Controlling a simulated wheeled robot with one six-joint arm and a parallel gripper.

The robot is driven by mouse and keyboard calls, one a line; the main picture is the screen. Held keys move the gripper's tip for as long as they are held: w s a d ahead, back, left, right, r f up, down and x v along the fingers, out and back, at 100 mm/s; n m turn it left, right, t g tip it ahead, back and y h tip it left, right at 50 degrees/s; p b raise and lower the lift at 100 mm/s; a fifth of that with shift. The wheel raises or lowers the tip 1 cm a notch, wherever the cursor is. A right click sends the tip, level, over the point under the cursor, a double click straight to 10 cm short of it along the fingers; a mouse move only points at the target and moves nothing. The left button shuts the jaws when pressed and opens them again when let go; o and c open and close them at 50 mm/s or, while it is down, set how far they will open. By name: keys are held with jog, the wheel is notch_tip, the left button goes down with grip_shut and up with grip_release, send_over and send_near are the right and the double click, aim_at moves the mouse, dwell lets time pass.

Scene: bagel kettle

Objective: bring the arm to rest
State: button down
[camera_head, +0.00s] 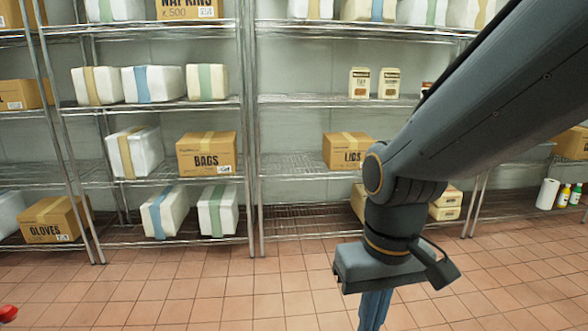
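My arm reaches in from the upper right of the head view, bends at a joint, and points down near the right of centre. My gripper (374,308) hangs below the wrist over the tiled floor. Only a blue-grey part of it shows, and the bottom edge of the picture cuts it off. Its fingertips are out of sight, so I cannot see whether it is open or shut or holds anything.
Metal wire shelves (250,180) line the back wall, with a BAGS box (207,155), a LIDS box (345,150) and several wrapped packs. A GLOVES box (52,220) is at left. Bottles (564,196) stand at right. A red object (8,314) shows at lower left.

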jog(key=d+r+m+p, duration=0.2)
jog(key=d+r+p, duration=0.5)
jog(key=p, duration=0.7)
jog(key=shift+s+d+r+h, duration=0.15)
jog(key=shift+d+r+h, duration=0.15)
jog(key=shift+d+r, duration=0.15)
